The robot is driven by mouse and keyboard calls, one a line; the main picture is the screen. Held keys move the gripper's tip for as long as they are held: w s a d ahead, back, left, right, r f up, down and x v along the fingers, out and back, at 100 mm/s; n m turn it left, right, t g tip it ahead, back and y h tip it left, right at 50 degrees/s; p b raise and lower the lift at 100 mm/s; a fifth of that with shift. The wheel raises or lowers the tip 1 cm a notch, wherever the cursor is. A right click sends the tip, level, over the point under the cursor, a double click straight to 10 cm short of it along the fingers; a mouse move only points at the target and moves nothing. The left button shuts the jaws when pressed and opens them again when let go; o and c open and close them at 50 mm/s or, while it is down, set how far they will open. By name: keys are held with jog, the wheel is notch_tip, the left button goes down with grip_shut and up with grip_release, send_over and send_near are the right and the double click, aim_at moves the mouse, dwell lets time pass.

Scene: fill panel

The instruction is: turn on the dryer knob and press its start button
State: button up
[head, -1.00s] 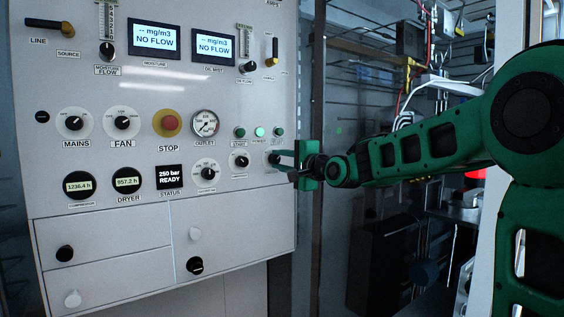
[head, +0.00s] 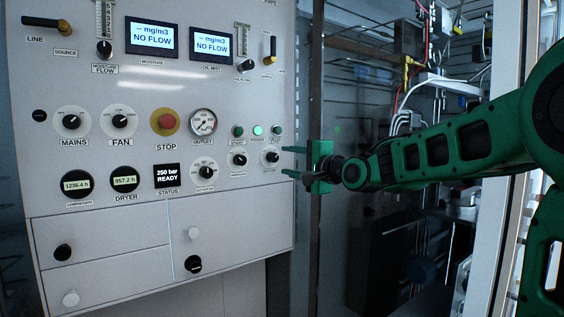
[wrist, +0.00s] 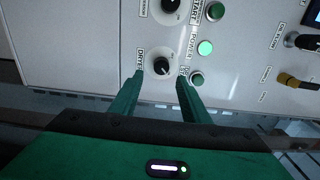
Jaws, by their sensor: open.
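The dryer knob (head: 271,156) is a black knob on a round white plate at the panel's right edge. It also shows in the wrist view (wrist: 161,66), beside its DRYER label, with a pale mark toward its lower right. A small green button (head: 276,130) sits just above it and shows in the wrist view (wrist: 197,78); its label there is partly hidden by a finger. My gripper (head: 287,162) is open and empty, off the panel's right edge, its fingers pointing at the knob. In the wrist view the fingertips (wrist: 160,77) flank the knob's near edge, apart from it.
A second green button (head: 238,131), a lit power lamp (head: 257,130) and another knob (head: 238,158) are close by on the left. A red stop button (head: 166,122) is further left. A dark frame post (head: 314,90) stands right of the panel, with wiring beyond it.

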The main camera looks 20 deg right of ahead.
jog(key=v, duration=0.5)
jog(key=shift+s+d, duration=0.1)
jog(key=shift+s, duration=0.05)
jog(key=shift+f, duration=0.15)
jog(key=s+d+f+n+g+h, duration=0.3)
jog(key=s+d+f+g, duration=0.4)
jog(key=f, duration=0.5)
jog(key=s+d+f+n+g+h, duration=0.25)
jog(key=s+d+f, duration=0.25)
jog(key=s+f, duration=0.5)
jog(key=s+f+n+g, duration=0.1)
jog(key=s+f+g, duration=0.1)
jog(key=s, duration=0.5)
jog(key=s+d+f+g, duration=0.1)
jog(key=s+f+g, duration=0.2)
jog(key=s+f, duration=0.2)
jog(key=s+f+n+g, duration=0.1)
jog(key=s+f+g, duration=0.2)
jog(key=s, duration=0.8)
jog(key=shift+d+f+n, duration=0.25)
jog(key=shift+f+n, duration=0.1)
jog(key=shift+f, duration=0.3)
grip_shut()
jog(key=shift+w, duration=0.15)
